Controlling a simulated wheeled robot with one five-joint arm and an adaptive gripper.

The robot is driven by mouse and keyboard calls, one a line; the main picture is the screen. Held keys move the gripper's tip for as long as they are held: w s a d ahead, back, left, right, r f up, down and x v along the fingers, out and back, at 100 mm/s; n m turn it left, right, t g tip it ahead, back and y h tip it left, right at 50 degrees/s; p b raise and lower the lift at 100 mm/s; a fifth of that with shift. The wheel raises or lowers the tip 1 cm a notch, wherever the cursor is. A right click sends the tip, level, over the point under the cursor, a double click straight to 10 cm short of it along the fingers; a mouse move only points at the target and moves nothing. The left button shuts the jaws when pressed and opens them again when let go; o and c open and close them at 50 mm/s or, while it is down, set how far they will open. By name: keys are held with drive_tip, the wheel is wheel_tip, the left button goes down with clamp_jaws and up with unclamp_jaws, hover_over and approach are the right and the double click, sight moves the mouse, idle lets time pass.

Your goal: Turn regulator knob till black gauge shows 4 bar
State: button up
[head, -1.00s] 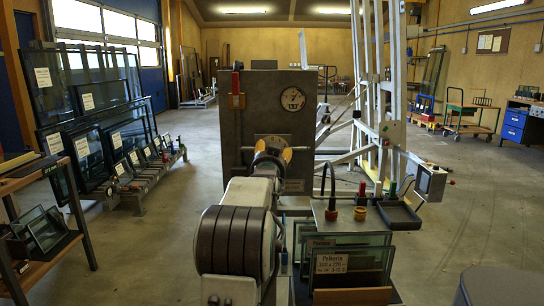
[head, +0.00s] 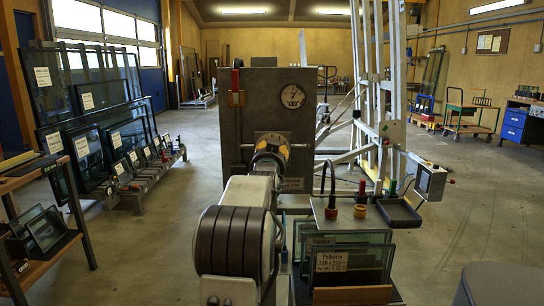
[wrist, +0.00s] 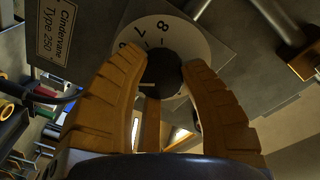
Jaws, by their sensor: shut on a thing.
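The gauge (head: 293,96) has a pale face in a dark rim, high on the right of the grey panel (head: 262,105). Its needle is too small to read surely. The dial's top (head: 271,138) shows lower on the panel in the head view. My gripper (wrist: 165,75) has its yellow fingers shut on the knob, one at each side. In the head view my gripper (head: 272,148) is partly hidden behind my arm.
A red-handled item (head: 236,86) hangs at the panel's left. Glass panes (head: 350,262), a black tray (head: 398,212) and coloured knobs stand right of my arm. A glass rack (head: 105,135) is at left. Open floor lies at right.

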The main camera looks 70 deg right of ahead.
drive_tip(key=n+b, duration=0.1)
drive_tip(key=b, duration=0.2)
drive_tip(key=shift+f+n, duration=0.3)
drive_tip(key=shift+n, duration=0.1)
drive_tip(key=shift+r+n+b, duration=0.2)
drive_tip(key=shift+n+b, duration=0.75)
drive_tip(key=shift+n, duration=0.75)
drive_tip(key=shift+h, duration=0.3)
drive_tip(key=shift+w, duration=0.1)
drive_tip(key=o, duration=1.2)
drive_tip(key=shift+o, duration=0.2)
drive_tip(key=v, duration=1.2)
